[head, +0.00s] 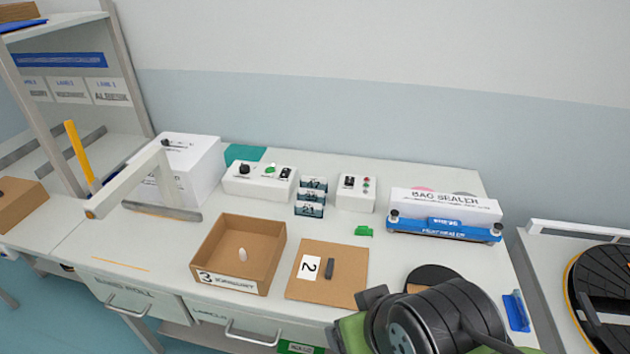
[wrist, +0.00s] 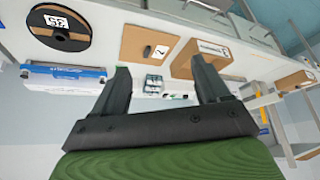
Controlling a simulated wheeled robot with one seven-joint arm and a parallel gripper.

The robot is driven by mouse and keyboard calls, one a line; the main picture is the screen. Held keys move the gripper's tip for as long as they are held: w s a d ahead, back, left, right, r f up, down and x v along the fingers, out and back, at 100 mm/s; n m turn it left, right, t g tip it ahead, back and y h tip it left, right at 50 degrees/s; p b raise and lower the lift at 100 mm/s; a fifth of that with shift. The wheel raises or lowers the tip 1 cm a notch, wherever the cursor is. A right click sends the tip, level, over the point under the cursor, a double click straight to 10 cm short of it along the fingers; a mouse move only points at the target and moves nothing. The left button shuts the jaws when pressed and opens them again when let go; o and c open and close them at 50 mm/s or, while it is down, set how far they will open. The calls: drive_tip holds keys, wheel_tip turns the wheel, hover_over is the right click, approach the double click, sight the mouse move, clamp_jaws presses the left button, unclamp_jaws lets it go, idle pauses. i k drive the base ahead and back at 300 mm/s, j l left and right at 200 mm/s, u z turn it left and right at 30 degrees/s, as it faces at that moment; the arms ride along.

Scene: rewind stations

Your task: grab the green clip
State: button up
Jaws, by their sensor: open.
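The green clip (head: 363,231) lies on the white worktop in the head view, left of the blue bag sealer and behind the brown board marked 2. In the head view my dark arm with a green part fills the bottom right, in front of and apart from the clip. The fingertips are not clear there.
The bag sealer (head: 445,212) stands right of the clip. Small labelled blocks (head: 311,197) and white control boxes stand behind left. A cardboard tray marked 3 (head: 238,286) and the board marked 2 (head: 300,288) lie in front. Bare worktop surrounds the clip.

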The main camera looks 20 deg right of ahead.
sight(361, 230)
drive_tip(key=i+j+z, duration=0.1)
drive_tip(key=j, duration=0.25)
drive_tip(key=i+j+z, duration=0.1)
drive_tip(key=j, duration=0.25)
drive_tip(key=i+j+z, duration=0.1)
drive_tip(key=i+j, duration=0.15)
drive_tip(key=i+j+z, duration=0.15)
drive_tip(key=j, duration=0.2)
drive_tip(key=i, duration=0.05)
